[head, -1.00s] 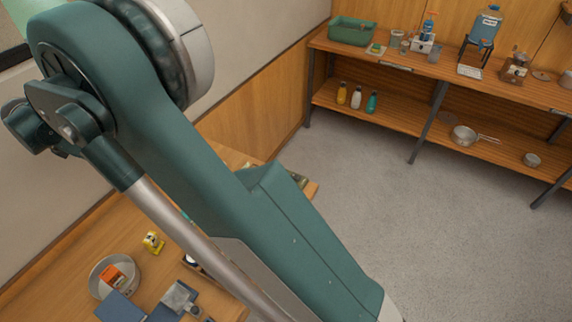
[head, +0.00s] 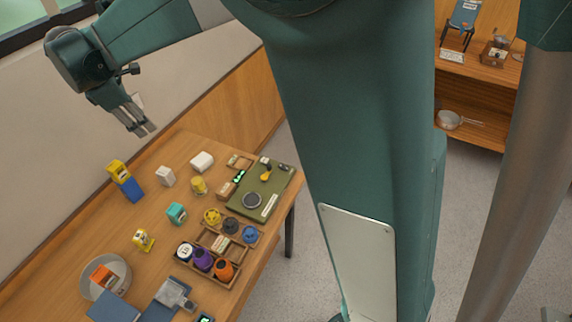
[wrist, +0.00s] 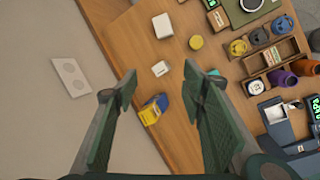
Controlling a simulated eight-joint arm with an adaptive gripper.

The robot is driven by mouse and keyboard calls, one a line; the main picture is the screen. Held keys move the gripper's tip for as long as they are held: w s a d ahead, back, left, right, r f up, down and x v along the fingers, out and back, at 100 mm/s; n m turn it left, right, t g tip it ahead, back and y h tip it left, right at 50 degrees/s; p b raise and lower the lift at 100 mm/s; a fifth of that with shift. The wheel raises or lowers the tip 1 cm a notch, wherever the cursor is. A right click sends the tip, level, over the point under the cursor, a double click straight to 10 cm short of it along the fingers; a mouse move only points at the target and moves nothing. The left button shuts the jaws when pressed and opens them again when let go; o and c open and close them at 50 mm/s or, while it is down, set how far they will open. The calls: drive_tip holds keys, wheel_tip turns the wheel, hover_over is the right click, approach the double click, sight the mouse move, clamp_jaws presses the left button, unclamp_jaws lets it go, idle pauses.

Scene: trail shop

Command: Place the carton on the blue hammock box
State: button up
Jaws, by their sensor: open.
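A blue box (head: 131,188) stands near the wall side of the wooden table, with a yellow part (head: 118,168) directly above it. I cannot tell whether the yellow part is a separate carton on top or part of the same box. The yellow part (wrist: 150,115) and blue part (wrist: 161,102) also show in the wrist view, below and between my fingers. My gripper (head: 140,131) is open and empty, raised above the table near the wall. Its fingers (wrist: 160,80) are spread wide in the wrist view. No label is readable.
Two white blocks (head: 165,176) (head: 202,161), a yellow cylinder (head: 198,185) and a teal box (head: 176,213) stand nearby. An organizer tray (head: 210,272) and a green mat (head: 276,190) lie to the right. A round bowl (head: 128,274) holds an orange box.

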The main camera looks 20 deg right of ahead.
drive_tip(key=s+d+r+m+y, duration=0.1)
drive_tip(key=s+d+r+m, duration=0.15)
drive_tip(key=s+d, duration=0.45)
drive_tip(key=s+d+r+m+t, duration=0.1)
drive_tip(key=s+d+r+m, duration=0.2)
drive_tip(key=d, duration=0.7)
drive_tip(key=s+d+r+m+y, duration=0.1)
drive_tip(key=s+d+m, duration=0.4)
drive_tip(key=d, duration=0.4)
drive_tip(key=s+d+f+m+t, duration=0.1)
drive_tip(key=s+d+f+m, duration=0.2)
drive_tip(key=s+d+m, duration=0.2)
drive_tip(key=s+d+f+m+t, duration=0.1)
drive_tip(key=s+d+f+m, duration=0.2)
drive_tip(key=s, duration=1.1)
drive_tip(key=d+m, duration=0.2)
drive_tip(key=d, duration=0.3)
drive_tip(key=shift+d+f+t, duration=0.35)
drive_tip(key=shift+t, duration=0.05)
